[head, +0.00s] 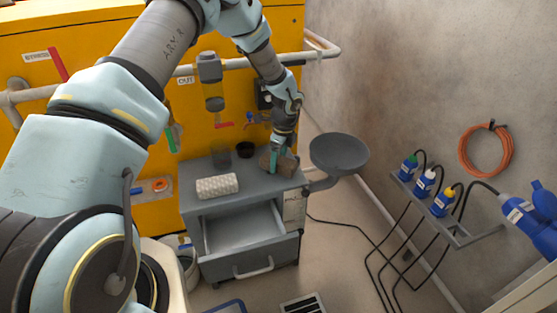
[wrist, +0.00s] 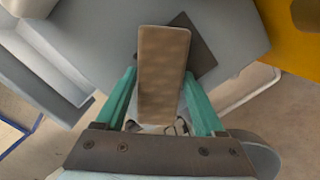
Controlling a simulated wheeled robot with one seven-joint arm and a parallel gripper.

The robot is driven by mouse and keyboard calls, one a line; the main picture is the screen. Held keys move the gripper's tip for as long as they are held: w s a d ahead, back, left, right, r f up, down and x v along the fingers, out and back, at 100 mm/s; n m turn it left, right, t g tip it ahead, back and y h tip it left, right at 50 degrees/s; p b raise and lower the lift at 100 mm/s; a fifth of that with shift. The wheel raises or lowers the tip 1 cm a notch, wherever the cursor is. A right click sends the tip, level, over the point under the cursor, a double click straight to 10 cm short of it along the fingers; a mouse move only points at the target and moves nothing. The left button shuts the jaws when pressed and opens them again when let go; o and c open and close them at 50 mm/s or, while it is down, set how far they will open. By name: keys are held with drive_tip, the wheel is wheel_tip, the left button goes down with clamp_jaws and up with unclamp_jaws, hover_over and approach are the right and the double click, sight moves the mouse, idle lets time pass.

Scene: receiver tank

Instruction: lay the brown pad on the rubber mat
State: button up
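The brown pad (wrist: 163,75) is a flat oblong block between the teal fingertips of my gripper (wrist: 162,76) in the wrist view. Both fingertips meet its long sides, so my gripper is shut on it. The dark rubber mat (wrist: 203,52) lies on the grey cabinet top, partly hidden behind the pad. The pad covers part of the mat in this view; I cannot tell whether they touch. In the head view my gripper (head: 274,160) points down at the right part of the cabinet top, with the brown pad (head: 287,165) at its tips.
The drawer (head: 245,235) below is open. A grey round dish (head: 339,152) juts out at the right. The yellow tank (head: 100,40) rises behind.

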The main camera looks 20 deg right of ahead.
sight(283, 161)
drive_tip(key=o, duration=0.3)
drive_tip(key=r, duration=0.8)
drive_tip(key=s+d+r, duration=0.1)
drive_tip(key=r, duration=0.3)
drive_tip(key=shift+s+r, duration=0.1)
drive_tip(key=a+r+n, duration=0.4)
drive_tip(key=a+n, duration=0.2)
drive_tip(key=a, duration=0.4)
drive_tip(key=a+r+n, duration=0.4)
drive_tip(key=a+n, duration=0.2)
drive_tip(key=a, duration=0.4)
drive_tip(key=s+a+r+n, duration=0.1)
drive_tip(key=s+a+n, duration=0.2)
drive_tip(key=a+n, duration=0.2)
drive_tip(key=s+a+r+n, duration=0.1)
drive_tip(key=s+a+n, duration=0.2)
drive_tip(key=a+n, duration=0.2)
drive_tip(key=s+a+r+n+h, duration=0.1)
drive_tip(key=s+a+n, duration=0.2)
drive_tip(key=a+n, duration=0.2)
drive_tip(key=shift+s+a+r, duration=0.2)
drive_tip(key=shift+a, duration=0.5)
drive_tip(key=shift+s+a+r, duration=0.2)
drive_tip(key=shift+a, duration=0.45)
